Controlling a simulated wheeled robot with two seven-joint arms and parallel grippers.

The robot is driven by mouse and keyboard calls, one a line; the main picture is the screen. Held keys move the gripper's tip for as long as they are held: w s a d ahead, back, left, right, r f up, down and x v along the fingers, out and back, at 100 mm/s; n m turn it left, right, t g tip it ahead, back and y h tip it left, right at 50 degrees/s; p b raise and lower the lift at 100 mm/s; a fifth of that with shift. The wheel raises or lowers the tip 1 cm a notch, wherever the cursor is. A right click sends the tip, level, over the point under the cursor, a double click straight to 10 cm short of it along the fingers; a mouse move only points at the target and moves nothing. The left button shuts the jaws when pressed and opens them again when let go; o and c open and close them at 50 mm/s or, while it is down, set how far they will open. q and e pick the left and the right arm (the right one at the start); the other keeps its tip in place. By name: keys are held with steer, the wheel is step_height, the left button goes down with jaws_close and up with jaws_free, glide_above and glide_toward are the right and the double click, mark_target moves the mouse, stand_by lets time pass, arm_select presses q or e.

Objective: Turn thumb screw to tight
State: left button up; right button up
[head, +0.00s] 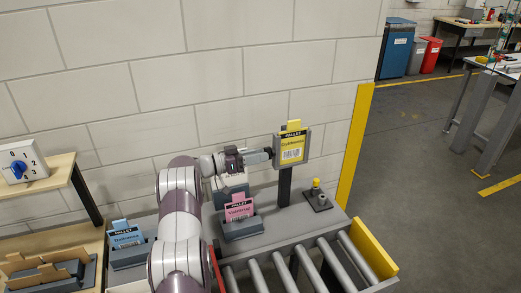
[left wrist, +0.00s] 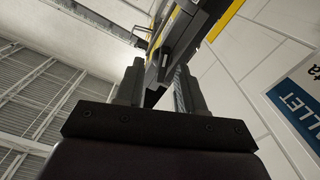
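In the head view my left gripper (head: 268,154) reaches from the left to the side of a dark holder with a yellow pallet card (head: 292,148) on a post. In the left wrist view the left gripper's two fingers (left wrist: 163,88) stand apart. A dark part of the holder (left wrist: 172,50) lies ahead of and partly between them, with light wall showing in the gap. I cannot clearly make out the thumb screw; it may be that dark part. Whether the fingers touch it is unclear. My right gripper is not in view.
A pink card holder (head: 240,222) and a blue one (head: 128,250) stand to the left. A small yellow-topped device (head: 317,190) sits right of the post. The roller conveyor (head: 300,268) lies in front, the block wall (head: 130,80) behind. A blue-knob switch (head: 20,166) is far left.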

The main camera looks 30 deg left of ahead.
arm_select(q)
steer(key=shift+w+d+f, duration=0.2)
steer(key=shift+w+d, duration=0.05)
steer(key=shift+w, duration=0.3)
jaws_close()
steer(key=shift+m+b, duration=10.7)
steer(key=shift+b, duration=1.15)
